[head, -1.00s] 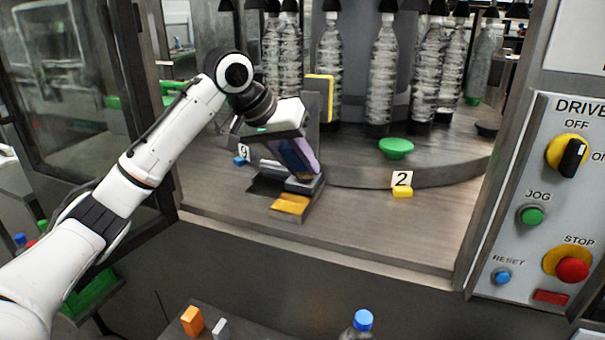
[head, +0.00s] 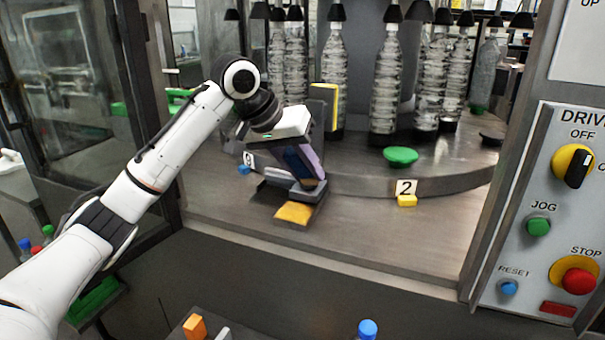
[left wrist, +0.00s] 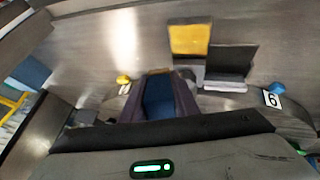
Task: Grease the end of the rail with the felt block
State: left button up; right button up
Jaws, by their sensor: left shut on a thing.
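My left gripper (head: 308,182) points down over the machine deck, shut on a dark blue block (head: 300,160), which looks like the felt block. In the left wrist view the block (left wrist: 158,95) sits between the purple-grey fingers. Below and beside the fingertips is a low dark holder with a grey plate (head: 310,192) and a yellow-orange pad (head: 294,214) at its front. The wrist view shows the pad (left wrist: 190,40) apart from the block. Whether the block touches the holder, I cannot tell. I cannot pick out the rail's end for certain. My right gripper is out of view.
A curved raised platform carries several clear bottles (head: 385,85) and a green dish (head: 400,156). The control panel (head: 545,225) bounds the right. Deck right of the holder is clear.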

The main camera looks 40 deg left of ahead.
pick_arm(q)
jog(key=shift+w+a+f, duration=0.1)
jog(key=shift+w+f, duration=0.15)
jog(key=shift+w, duration=0.2)
jog(key=shift+w+a+f, duration=0.1)
jog(key=shift+w+f, duration=0.1)
jog(key=shift+w, duration=0.25)
